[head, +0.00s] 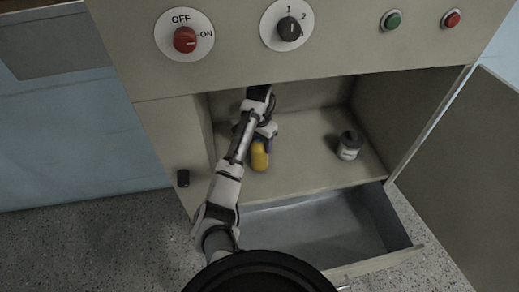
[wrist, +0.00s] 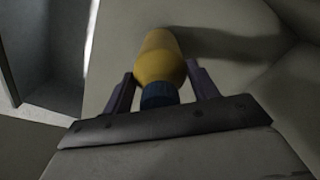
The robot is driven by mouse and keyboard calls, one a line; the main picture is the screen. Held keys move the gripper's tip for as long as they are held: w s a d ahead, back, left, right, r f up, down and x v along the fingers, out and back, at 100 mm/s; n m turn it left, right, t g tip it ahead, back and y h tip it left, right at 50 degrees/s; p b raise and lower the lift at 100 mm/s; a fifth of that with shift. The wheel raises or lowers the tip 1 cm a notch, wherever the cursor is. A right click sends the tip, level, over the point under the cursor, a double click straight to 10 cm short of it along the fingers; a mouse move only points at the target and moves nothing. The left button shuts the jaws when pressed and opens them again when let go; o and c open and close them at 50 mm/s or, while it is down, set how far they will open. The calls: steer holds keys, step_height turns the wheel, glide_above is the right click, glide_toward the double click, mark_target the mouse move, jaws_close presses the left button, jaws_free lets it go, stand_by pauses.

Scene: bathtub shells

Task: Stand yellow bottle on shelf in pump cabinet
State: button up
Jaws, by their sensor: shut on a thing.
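The yellow bottle (head: 259,158) is inside the open pump cabinet, over the left part of the shelf (head: 305,165). My gripper (head: 264,139) is shut on it near its cap end. In the wrist view the two purple fingers (wrist: 161,88) are on either side of the bottle's neck, with the dark blue cap (wrist: 158,95) between them. The yellow body (wrist: 160,58) points away from the gripper and casts a shadow beside it. The bottle looks roughly upright in the head view. I cannot tell whether its base touches the shelf.
A white jar with a black lid (head: 348,146) stands on the shelf's right side. An open drawer (head: 315,225) juts out below. The cabinet door (head: 465,165) is open at right. The cabinet's upper panel (head: 345,55) overhangs my arm. Shelf room is clear between bottle and jar.

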step_height(320, 180, down, 2)
steer(key=shift+f+b, duration=0.1)
steer(key=shift+b, duration=0.5)
steer(key=o, duration=1.6)
steer(key=shift+f, duration=0.1)
step_height(320, 180, up, 8)
steer(key=p, duration=0.7)
steer(key=shift+p, duration=0.3)
steer(key=shift+f, duration=0.1)
